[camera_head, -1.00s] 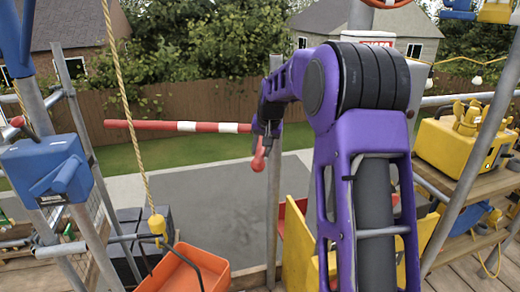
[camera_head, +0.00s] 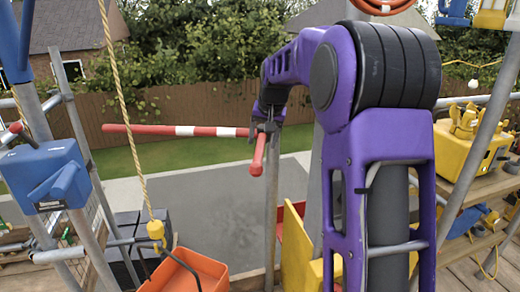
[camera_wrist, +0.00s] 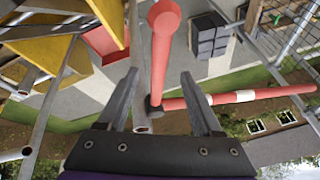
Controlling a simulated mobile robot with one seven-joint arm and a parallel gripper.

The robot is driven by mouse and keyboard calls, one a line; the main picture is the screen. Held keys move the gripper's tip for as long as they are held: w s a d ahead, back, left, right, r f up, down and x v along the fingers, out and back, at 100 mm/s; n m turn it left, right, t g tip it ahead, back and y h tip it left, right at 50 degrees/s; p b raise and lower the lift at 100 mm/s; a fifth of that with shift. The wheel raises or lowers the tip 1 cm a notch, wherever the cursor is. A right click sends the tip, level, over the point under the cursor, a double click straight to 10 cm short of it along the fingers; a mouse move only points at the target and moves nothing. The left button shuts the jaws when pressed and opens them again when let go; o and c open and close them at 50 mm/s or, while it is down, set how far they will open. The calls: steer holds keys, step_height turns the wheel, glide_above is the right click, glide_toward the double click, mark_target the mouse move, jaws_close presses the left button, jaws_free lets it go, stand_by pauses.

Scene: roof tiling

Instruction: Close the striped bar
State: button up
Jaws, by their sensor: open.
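The striped bar (camera_head: 185,131), red with white bands, reaches out level to the left from a grey upright pole, beyond the platform. Its red end handle (camera_head: 258,155) points toward me. In the wrist view the handle (camera_wrist: 163,45) runs between the fingers, and the striped bar (camera_wrist: 225,98) runs off to the right from a dark joint. My gripper (camera_wrist: 159,78) is open, with one finger on each side of the handle and gaps visible. In the head view my gripper (camera_head: 267,125) is at the pole, just above the handle, partly hidden by my arm.
An orange bucket (camera_head: 187,272) hangs from a yellow rope at lower left. A blue box (camera_head: 47,175) is on the left scaffold. A yellow chute (camera_head: 296,250) stands near the pole. A yellow machine (camera_head: 462,145) sits on the right shelf. Dark crates (camera_head: 130,235) stand below.

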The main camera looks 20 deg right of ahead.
steer(key=v, duration=1)
steer(key=shift+r+p, duration=0.15)
steer(key=shift+p, duration=0.3)
steer(key=shift+s, duration=0.1)
